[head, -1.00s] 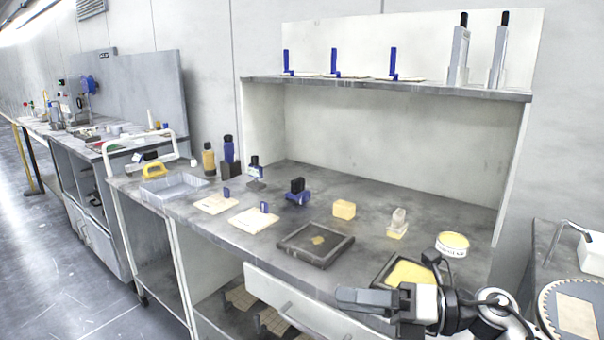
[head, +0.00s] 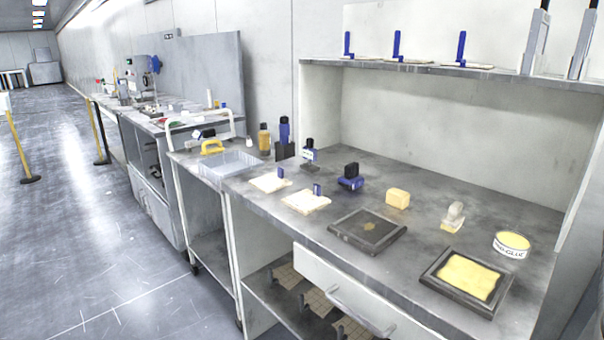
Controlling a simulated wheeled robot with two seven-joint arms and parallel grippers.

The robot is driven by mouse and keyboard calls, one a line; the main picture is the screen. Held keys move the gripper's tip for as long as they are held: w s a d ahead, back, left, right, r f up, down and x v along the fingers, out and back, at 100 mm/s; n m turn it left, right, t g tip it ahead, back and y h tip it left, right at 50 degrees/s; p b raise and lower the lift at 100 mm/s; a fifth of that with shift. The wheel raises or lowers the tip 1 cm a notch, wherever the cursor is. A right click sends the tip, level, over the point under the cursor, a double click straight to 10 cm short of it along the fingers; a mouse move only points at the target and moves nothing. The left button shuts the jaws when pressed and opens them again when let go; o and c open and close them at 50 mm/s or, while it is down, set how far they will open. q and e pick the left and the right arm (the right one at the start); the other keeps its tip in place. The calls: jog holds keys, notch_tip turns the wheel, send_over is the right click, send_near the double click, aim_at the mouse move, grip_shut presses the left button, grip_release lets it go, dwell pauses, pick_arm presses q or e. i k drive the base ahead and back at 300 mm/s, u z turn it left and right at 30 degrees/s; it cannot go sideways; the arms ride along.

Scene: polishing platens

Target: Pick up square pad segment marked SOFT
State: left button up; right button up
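Two flat cream pads, one (head: 268,184) further left and one (head: 304,203) nearer, lie on the grey workbench (head: 255,197), each with a small blue upright piece on it. Several similar thin pads with blue uprights stand on the upper shelf (head: 430,68). Any marking on these pads is too small to read, so I cannot tell which is SOFT. Several tan square pieces (head: 285,274) lie in the open space below the bench top, partly hidden. Neither of my grippers is in view.
On the bench are a grey bin (head: 229,165), a blue-black stamp-like tool (head: 350,178), a yellow block (head: 397,198), a dark tray (head: 367,231), a yellow-filled tray (head: 467,277) and a glue tin (head: 511,245). A drawer (head: 350,300) juts out in front.

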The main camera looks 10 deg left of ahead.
aim_at(269, 183)
jog(key=u, duration=0.5)
jog(key=k, duration=1.2)
jog(key=u, duration=1.35)
jog(key=i, duration=2.3)
jog(key=z, duration=0.4)
jog(key=i, duration=1.35)
jog(key=z, duration=1.3)
